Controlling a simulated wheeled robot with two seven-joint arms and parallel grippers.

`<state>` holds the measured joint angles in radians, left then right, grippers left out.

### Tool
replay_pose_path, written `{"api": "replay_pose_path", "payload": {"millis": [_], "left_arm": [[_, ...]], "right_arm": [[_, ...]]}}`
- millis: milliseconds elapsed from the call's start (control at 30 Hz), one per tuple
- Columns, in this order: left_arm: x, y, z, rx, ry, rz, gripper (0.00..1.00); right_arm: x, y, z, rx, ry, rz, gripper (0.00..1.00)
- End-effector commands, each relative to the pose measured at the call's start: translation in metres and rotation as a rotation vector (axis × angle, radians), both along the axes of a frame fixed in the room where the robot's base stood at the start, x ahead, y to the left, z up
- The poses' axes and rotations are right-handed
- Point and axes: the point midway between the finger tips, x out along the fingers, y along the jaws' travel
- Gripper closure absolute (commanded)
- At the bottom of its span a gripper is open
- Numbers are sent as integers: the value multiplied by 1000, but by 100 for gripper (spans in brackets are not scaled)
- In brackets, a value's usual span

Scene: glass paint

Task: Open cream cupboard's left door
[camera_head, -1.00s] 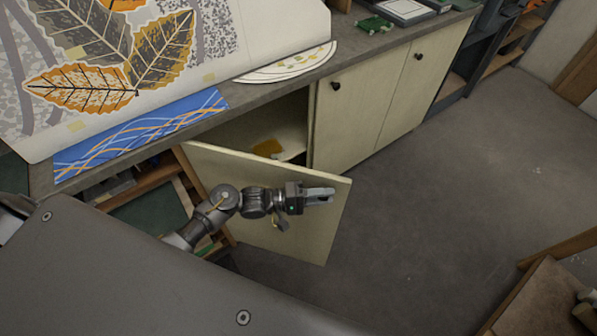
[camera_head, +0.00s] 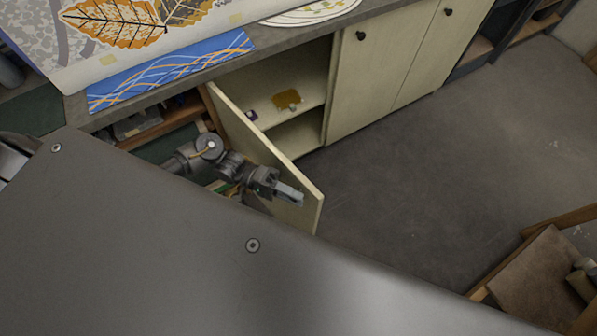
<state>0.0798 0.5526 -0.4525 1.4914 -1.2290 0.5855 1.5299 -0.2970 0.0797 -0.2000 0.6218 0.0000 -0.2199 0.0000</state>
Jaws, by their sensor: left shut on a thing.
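The cream cupboard (camera_head: 358,95) stands under the worktop. Its left door (camera_head: 258,142) is swung well out, hinged on its left side, with the free edge toward the lower right. My left gripper (camera_head: 292,195) is at the door's outer part, near the free edge. Its fingers are closed, and the door's handle is hidden there. My right gripper does not show.
The cupboard's other doors, with dark knobs (camera_head: 361,36), are shut. A blue patterned sheet (camera_head: 170,70) and a leaf picture lie on the worktop. The floor (camera_head: 440,170) to the right is clear. A wooden piece of furniture (camera_head: 535,275) stands at lower right.

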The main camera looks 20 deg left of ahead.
Motion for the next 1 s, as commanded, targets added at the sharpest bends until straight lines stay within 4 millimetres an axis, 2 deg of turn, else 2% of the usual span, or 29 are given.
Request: {"api": "replay_pose_path", "payload": {"millis": [300, 333, 467, 767, 867, 1000], "left_arm": [[0, 0, -1, 1, 1, 1, 100], [0, 0, -1, 1, 1, 1, 66], [0, 0, -1, 1, 1, 0, 50], [1, 2, -1, 2, 0, -1, 50], [2, 11, -3, 5, -1, 0, 50], [3, 36, -5, 5, -1, -1, 50]], "right_arm": [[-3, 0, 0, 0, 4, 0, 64], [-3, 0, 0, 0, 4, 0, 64], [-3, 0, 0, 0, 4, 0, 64], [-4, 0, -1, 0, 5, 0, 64], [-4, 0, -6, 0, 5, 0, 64], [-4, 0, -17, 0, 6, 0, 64]]}}
